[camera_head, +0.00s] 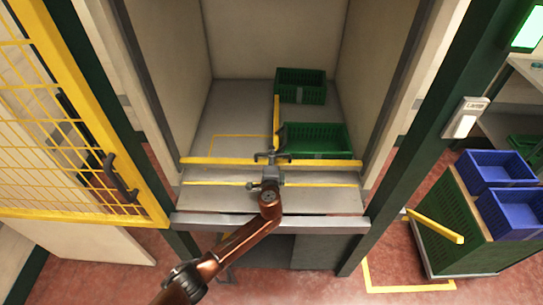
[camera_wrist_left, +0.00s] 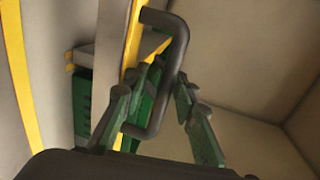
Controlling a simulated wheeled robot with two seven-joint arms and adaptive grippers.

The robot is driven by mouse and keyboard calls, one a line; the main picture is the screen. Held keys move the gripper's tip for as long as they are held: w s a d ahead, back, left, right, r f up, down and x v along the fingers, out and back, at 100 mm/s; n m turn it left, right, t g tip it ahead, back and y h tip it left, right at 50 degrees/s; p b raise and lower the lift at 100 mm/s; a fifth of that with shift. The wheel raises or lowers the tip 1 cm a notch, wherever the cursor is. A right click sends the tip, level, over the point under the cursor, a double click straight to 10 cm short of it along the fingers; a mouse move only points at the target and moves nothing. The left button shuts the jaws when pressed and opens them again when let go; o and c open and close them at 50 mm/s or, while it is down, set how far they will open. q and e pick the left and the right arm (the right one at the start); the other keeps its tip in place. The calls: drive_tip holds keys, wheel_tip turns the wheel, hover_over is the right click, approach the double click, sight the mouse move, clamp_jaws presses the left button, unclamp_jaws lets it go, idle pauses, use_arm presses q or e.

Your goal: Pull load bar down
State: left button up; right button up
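The load bar (camera_head: 215,161) is a yellow bar running level across the front of the open bay. A dark handle (camera_head: 284,156) sits at its middle. In the wrist view, the dark grey U-shaped handle (camera_wrist_left: 180,58) stands out from the yellow bar (camera_wrist_left: 131,40). My left gripper (camera_head: 270,172) is at the handle, its arm coming up from the lower left. In the wrist view its fingers (camera_wrist_left: 156,112) are apart, one on each side of the handle's grip. Firm contact does not show. My right gripper is not in view.
Two green crates (camera_head: 300,73) (camera_head: 344,133) stand inside the bay at right. A yellow mesh gate (camera_head: 50,110) is open at left. A green cart (camera_head: 465,222) with blue bins (camera_head: 511,212) stands at right. Dark green posts (camera_head: 414,145) flank the bay.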

use_arm(q)
drive_tip(key=shift+s, duration=0.15)
drive_tip(key=s+r, duration=0.2)
drive_tip(key=s, duration=0.9)
drive_tip(key=shift+s+r, duration=0.2)
drive_tip(key=shift+s, duration=0.05)
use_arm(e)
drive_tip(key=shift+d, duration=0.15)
